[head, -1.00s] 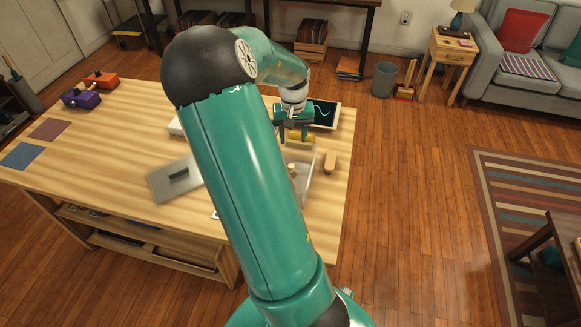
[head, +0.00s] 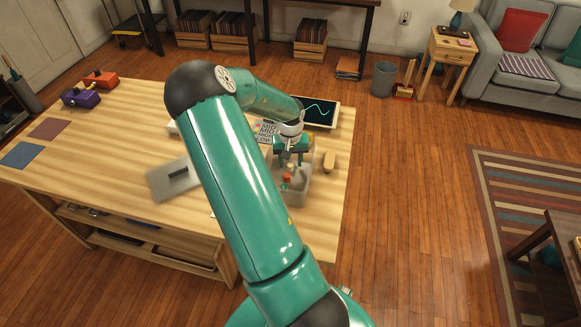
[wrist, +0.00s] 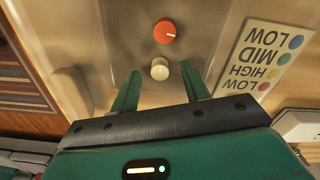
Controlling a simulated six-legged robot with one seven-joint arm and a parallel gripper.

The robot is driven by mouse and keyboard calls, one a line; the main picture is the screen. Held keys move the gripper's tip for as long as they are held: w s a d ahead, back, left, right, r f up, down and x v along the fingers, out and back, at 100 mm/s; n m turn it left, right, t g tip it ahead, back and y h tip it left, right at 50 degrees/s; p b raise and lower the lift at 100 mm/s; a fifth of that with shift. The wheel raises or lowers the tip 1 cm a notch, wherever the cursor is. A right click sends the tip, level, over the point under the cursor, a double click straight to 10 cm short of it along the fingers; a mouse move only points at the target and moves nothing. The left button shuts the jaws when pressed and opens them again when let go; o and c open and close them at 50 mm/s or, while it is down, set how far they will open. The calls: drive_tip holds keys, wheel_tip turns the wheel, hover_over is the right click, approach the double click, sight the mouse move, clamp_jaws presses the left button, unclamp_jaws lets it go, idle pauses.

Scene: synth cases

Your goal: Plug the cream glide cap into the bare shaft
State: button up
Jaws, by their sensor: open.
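The cream cap (wrist: 160,69) is a small round-topped piece in the wrist view, just below an orange-red cap (wrist: 167,32). My gripper (wrist: 162,78) is open, with one green finger on each side of the cream cap in the picture; I cannot tell its height above it.
A grey plate with a dark handle (head: 172,178) lies left.

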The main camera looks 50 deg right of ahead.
drive_tip(key=shift+f, duration=0.3)
clamp_jaws()
drive_tip(key=shift+r, duration=0.15)
